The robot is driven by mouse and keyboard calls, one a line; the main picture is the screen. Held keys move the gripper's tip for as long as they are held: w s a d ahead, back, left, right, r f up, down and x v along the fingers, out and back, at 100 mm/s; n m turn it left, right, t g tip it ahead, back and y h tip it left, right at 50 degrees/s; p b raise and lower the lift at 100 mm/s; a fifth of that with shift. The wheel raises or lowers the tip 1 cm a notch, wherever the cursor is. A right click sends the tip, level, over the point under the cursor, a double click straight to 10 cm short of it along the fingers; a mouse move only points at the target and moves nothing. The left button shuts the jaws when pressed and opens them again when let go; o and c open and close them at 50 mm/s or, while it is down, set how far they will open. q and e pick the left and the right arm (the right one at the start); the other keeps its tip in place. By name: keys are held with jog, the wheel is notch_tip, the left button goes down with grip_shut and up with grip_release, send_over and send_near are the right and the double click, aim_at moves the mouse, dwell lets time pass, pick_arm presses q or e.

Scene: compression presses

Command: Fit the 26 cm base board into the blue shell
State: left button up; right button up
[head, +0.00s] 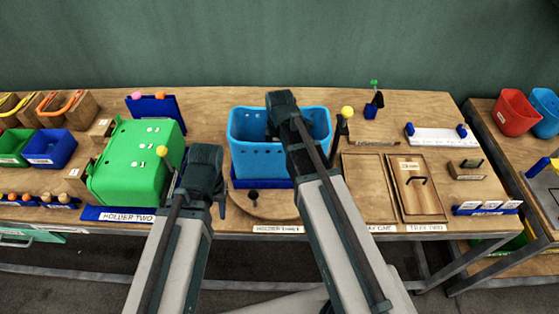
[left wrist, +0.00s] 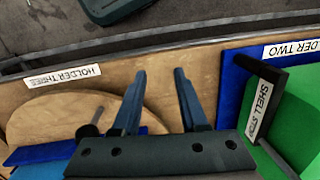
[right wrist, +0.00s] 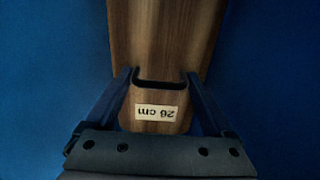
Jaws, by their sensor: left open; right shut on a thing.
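The blue shell (head: 243,150) stands open side up at holder three, on a round wooden plate (head: 270,205). My right gripper (right wrist: 160,85) reaches down into the shell and is shut on the handle of a wooden board (right wrist: 160,40) labelled "26 cm". In the right wrist view, blue shell surfaces (right wrist: 50,60) surround the board. The head view hides the board and fingertips behind my right arm; whether the board is seated cannot be told. My left gripper (left wrist: 160,75) is open and empty over the wooden bench between the round plate and holder two.
A green shell (head: 130,165) lies at holder two, left of my left gripper. On the right are an empty tray (head: 368,185) and a tray holding another handled board (head: 410,185). Levers with yellow knobs (head: 347,112) stand beside the shells. Coloured bins (head: 48,148) stand far left.

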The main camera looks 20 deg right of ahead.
jog(key=shift+r, duration=0.1)
pick_arm(q)
jog(key=shift+f, duration=0.1)
pick_arm(e)
jog(key=shift+f, duration=0.2)
jog(key=o, duration=1.2)
jog(key=shift+r, duration=0.1)
pick_arm(q)
notch_tip(320, 180, up, 12)
jog(key=p, duration=1.2)
jog(key=shift+r, duration=0.2)
pick_arm(e)
notch_tip(320, 180, up, 12)
jog(key=shift+r, duration=0.15)
